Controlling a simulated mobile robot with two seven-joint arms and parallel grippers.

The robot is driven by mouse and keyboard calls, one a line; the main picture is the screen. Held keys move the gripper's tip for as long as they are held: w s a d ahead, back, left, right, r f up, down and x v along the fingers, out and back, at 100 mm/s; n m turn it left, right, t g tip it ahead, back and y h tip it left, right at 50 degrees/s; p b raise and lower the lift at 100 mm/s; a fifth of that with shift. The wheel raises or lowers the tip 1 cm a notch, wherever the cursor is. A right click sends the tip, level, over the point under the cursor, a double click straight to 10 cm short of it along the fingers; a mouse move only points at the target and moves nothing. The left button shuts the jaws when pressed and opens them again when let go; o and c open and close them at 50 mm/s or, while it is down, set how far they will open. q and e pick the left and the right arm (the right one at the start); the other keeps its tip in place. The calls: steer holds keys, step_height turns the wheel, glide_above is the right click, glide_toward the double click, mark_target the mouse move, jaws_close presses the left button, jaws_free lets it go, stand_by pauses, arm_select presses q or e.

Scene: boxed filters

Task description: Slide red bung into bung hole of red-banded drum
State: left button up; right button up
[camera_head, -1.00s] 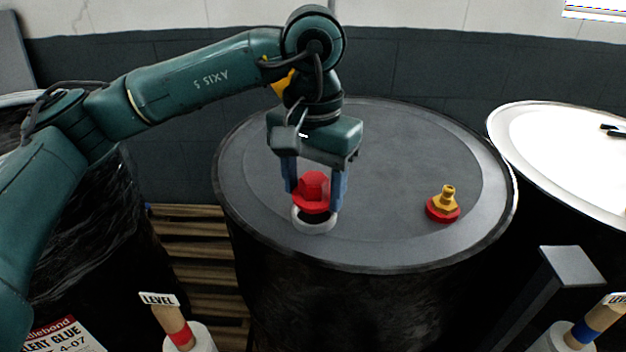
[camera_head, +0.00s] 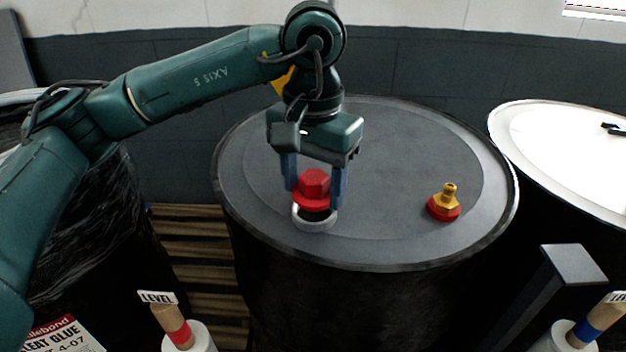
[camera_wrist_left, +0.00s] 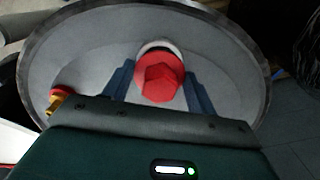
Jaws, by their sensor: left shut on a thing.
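The red bung (camera_head: 314,185) has a hexagonal head and sits between the blue fingers of my left gripper (camera_head: 315,193), which is shut on it. It is held just above the bung hole (camera_head: 315,221), a light ring with a dark opening in the drum's grey top. The bung's lower edge overlaps the back of the ring in the head view; I cannot tell whether they touch. In the left wrist view the bung (camera_wrist_left: 161,82) hides most of the ring (camera_wrist_left: 158,46). The black drum (camera_head: 420,150) shows no red band on its visible side. My right gripper is out of view.
A brass fitting on a red base (camera_head: 444,203) stands on the drum top at the right. A white-topped drum (camera_head: 560,150) stands further right. A level stick with a red band (camera_head: 178,325) and one with a blue band (camera_head: 590,325) stand in front. The drum top's back is clear.

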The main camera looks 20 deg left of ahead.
arm_select(q)
steer(key=shift+b, duration=0.45)
stand_by(0.8)
steer(key=shift+f, duration=0.15)
steer(key=shift+f+b, duration=0.3)
steer(key=shift+b, duration=0.1)
steer(key=shift+f+b, duration=0.65)
steer(key=shift+f, duration=0.1)
steer(key=o, duration=1)
steer(key=shift+o, duration=0.2)
